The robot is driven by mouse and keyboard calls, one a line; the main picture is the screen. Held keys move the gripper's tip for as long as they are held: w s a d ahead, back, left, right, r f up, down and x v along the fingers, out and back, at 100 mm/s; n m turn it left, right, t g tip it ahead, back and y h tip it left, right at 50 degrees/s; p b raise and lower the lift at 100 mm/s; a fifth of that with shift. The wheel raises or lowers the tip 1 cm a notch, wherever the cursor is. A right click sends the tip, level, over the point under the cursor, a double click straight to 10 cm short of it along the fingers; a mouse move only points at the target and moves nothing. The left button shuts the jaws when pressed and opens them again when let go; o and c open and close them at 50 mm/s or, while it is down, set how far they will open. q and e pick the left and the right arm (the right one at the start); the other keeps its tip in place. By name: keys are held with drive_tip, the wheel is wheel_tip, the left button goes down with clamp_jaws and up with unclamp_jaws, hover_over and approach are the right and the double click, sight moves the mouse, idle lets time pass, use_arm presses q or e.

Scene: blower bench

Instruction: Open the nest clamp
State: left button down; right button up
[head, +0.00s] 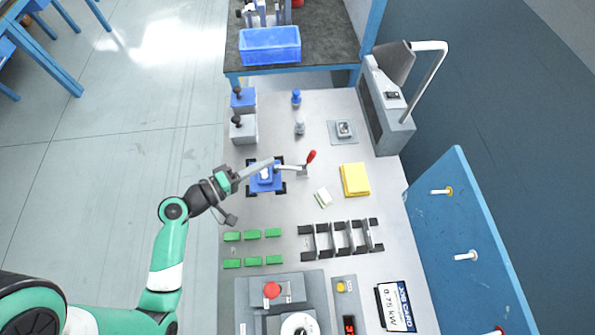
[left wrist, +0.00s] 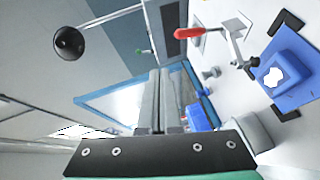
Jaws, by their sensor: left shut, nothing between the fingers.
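The blue nest (head: 257,186) sits on the bench left of centre, with a pale piece in its middle. It also shows at the right of the left wrist view (left wrist: 296,93). The nest clamp (head: 290,168) is a metal arm on the nest's right side. Its red handle (head: 311,157) sticks up and away; the handle also shows in the left wrist view (left wrist: 192,33). My left gripper (head: 268,162) is shut and empty, its fingers over the nest's far edge, apart from the red handle. Whether the fingers touch the nest is unclear. My right gripper is out of view.
A yellow block (head: 355,180) and a small pale green block (head: 323,198) lie right of the nest. Green pieces (head: 253,235) and a dark slotted rack (head: 340,240) are nearer. A blue board with pegs (head: 465,225) borders the right.

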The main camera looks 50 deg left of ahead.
use_arm(q)
wheel_tip(320, 180, down, 5)
drive_tip(key=s+a+n+y+b, duration=0.1)
drive_tip(key=s+a, duration=0.1)
drive_tip(key=b, duration=0.4)
approach(310, 159)
drive_tip(key=w+a, duration=0.4)
drive_tip(key=shift+w+a+r, duration=0.15)
drive_tip(key=shift+w+a, duration=0.05)
drive_tip(key=shift+w, duration=0.05)
drive_tip(key=shift+w+d+f, duration=0.2)
drive_tip(key=shift+w+d, duration=0.4)
drive_tip(key=shift+d, duration=0.1)
drive_tip(key=shift+w+d+f, duration=0.2)
drive_tip(key=shift+w+d, duration=0.35)
drive_tip(key=shift+d, duration=0.15)
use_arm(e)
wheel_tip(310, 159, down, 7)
